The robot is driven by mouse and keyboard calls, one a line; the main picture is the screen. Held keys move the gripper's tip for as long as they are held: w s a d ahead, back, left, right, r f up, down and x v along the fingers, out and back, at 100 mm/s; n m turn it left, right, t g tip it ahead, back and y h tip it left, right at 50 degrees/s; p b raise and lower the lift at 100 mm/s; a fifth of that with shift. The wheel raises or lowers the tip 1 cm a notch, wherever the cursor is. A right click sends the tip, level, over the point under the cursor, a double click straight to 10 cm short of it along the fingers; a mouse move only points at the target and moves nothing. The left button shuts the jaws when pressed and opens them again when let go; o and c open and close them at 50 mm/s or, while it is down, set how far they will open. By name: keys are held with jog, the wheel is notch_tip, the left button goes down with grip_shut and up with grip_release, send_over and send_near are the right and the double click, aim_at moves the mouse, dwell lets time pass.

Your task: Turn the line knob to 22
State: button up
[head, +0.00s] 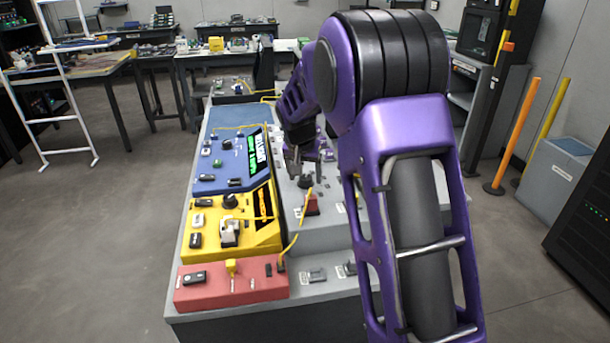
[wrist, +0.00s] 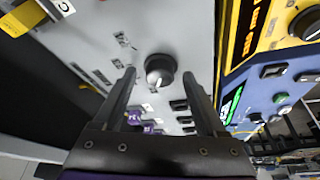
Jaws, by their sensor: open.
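A round black knob with a white pointer mark stands on the light grey panel in the wrist view (wrist: 159,66). It also shows as a dark knob in the head view (head: 305,182). No label naming it as the line knob is readable, nor is any number around it. My gripper (wrist: 159,78) is open, with one dark finger on each side of the knob in the picture. I cannot tell whether the fingers touch it or are still above it. In the head view my gripper (head: 304,162) is over the grey panel, partly hidden by my purple arm.
A yellow panel (head: 262,238) with a black knob (head: 230,201) and a blue panel (head: 205,186) with a green display lie left of the grey panel. A red panel (head: 215,295) is in front. A yellow cable (head: 296,236) runs beside the gripper. Small purple parts (wrist: 134,117) sit near one finger.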

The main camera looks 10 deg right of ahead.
grip_shut()
dwell(0.3)
jog(key=shift+m, duration=0.4)
jog(key=m, duration=0.1)
jog(key=m+h, duration=0.1)
jog(key=shift+w+a+m, duration=0.1)
jog(key=shift+a+m, duration=0.1)
jog(key=shift+m, duration=0.1)
jog(key=shift+w+m+g+h+p, duration=0.1)
jog(key=shift+m+g+h+p, duration=0.3)
jog(key=shift+m, duration=0.7)
jog(key=shift+m+g+h+p, duration=0.15)
jog(key=shift+m+g, duration=0.35)
jog(key=shift+m, duration=0.6)
grip_release()
